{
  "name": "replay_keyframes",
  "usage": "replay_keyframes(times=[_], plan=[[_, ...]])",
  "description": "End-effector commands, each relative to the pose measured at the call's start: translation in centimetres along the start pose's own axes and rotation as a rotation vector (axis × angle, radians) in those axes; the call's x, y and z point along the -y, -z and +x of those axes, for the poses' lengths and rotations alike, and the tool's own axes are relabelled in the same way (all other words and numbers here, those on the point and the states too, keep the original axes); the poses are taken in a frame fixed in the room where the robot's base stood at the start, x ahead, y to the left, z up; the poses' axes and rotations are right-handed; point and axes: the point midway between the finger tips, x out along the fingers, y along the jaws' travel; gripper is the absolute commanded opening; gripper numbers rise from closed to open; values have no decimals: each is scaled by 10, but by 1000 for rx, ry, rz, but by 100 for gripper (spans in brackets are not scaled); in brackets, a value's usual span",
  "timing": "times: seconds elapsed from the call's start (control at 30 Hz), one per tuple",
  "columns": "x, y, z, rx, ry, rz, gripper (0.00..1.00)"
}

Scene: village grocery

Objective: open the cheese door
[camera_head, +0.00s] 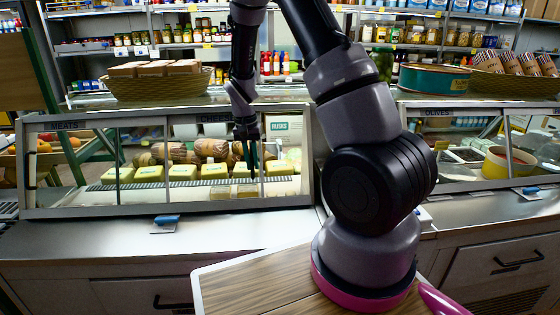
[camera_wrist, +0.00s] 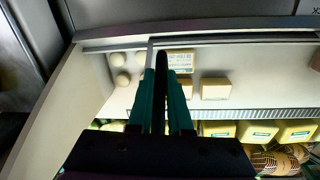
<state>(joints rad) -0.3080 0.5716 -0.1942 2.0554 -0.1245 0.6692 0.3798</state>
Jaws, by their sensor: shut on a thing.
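The cheese door is a clear sliding pane in a metal frame (camera_wrist: 149,53), under the CHEESE label (camera_head: 215,118) on the display case in the head view. My gripper (camera_head: 246,158) is at the front of this case, at an upright bar near its right part. In the wrist view my gripper (camera_wrist: 160,72) has its teal fingers closed on a dark upright handle of the cheese door (camera_wrist: 161,62). The fingers hide part of the handle. How far the door stands open I cannot tell.
Behind the glass are yellow cheese blocks (camera_head: 182,172) and brown netted rolls (camera_head: 211,148). The steel counter (camera_head: 100,240) runs in front, with a small blue-tipped tag (camera_head: 165,222). An olives case (camera_head: 450,165) stands at right. A wicker basket (camera_head: 155,84) sits above.

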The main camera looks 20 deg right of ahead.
Motion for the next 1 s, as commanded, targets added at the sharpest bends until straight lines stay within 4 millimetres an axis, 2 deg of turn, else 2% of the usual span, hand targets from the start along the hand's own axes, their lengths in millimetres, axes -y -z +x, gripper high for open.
replay_keyframes(times=[0.03,0.2,0.4,0.5,0.7,1.0], plan=[[21,-4,-2,-3,2,-9,0],[80,-14,-8,-3,2,-7,0],[141,-25,-13,-1,2,-3,0],[165,-29,-16,-1,2,-3,0],[198,-34,-19,-1,2,-2,0],[216,-37,-21,-1,2,1,0]])
